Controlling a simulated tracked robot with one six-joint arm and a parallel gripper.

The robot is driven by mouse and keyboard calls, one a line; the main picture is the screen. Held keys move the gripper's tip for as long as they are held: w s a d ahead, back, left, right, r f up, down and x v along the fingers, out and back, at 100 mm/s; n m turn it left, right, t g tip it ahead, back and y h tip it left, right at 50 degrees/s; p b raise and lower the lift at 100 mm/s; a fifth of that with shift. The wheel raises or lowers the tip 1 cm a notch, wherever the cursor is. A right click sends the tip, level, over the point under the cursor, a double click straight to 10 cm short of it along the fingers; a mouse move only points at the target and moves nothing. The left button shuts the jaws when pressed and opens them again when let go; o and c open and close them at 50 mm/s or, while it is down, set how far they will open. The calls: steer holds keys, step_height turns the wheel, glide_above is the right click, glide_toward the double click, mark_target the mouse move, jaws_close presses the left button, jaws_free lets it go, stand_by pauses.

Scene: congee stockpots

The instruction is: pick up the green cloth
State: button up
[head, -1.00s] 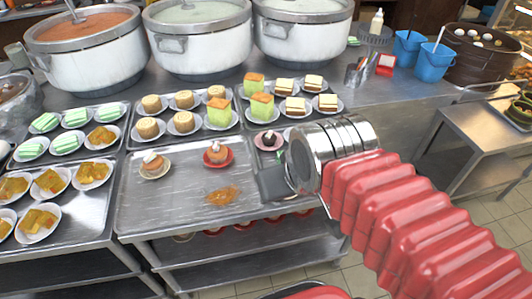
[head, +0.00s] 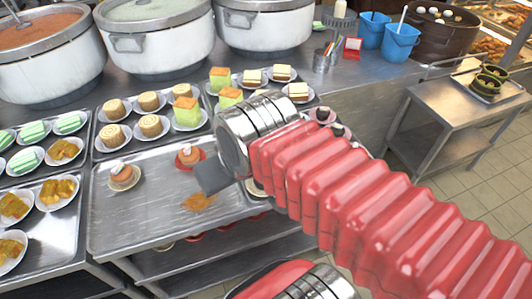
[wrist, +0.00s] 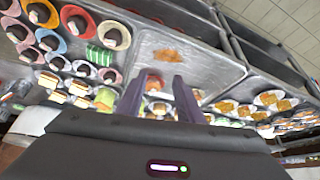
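A green-and-white striped folded piece, which looks like the green cloth (wrist: 100,55), lies left of the bare tray in the wrist view, among small plates. My arm seems to hide it in the head view. My gripper (wrist: 158,84) has its two fingers apart, with nothing held between them; a plated cake shows beyond the gap. In the head view my dark gripper (head: 212,178) is over the right part of the metal tray (head: 135,215), beside an orange-brown smear (head: 198,202). The cloth is off to the left of the fingers in the wrist view.
Two plated cakes, one on a red plate (head: 190,157), stand on the tray. Plates of rolls and green cakes (head: 219,78) stand behind, before large stockpots (head: 155,40). Blue buckets (head: 400,42) stand at the back right. Several dark-topped cups (wrist: 75,20) crowd around the cloth.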

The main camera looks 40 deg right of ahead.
steer(key=shift+o, duration=1.4)
steer(key=shift+w, duration=0.15)
steer(key=o, duration=0.3)
steer(key=shift+w+d, duration=0.3)
steer(key=shift+w, duration=0.4)
steer(key=o, duration=1)
steer(key=shift+m+g+h, duration=0.4)
steer(key=shift+m+g, duration=0.3)
steer(key=shift+m, duration=0.1)
steer(key=w+d+f, duration=0.1)
steer(key=w+d, duration=0.5)
steer(key=w+d+f, duration=0.1)
steer(key=w+d, duration=0.2)
steer(key=shift+w+d+f, duration=0.15)
steer(key=shift+d+f, duration=0.15)
steer(key=shift+f, duration=0.05)
steer(key=shift+m+g, duration=0.6)
steer(key=w+d+f, duration=0.1)
steer(key=d+f, duration=0.1)
steer(key=d, duration=0.2)
steer(key=w+d+f, duration=0.2)
steer(key=d, duration=0.2)
steer(key=w+d+f, duration=0.2)
steer(key=d+f, duration=0.1)
steer(key=d, duration=0.1)
steer(key=shift+d, duration=0.15)
steer(key=shift+x, duration=4.25)
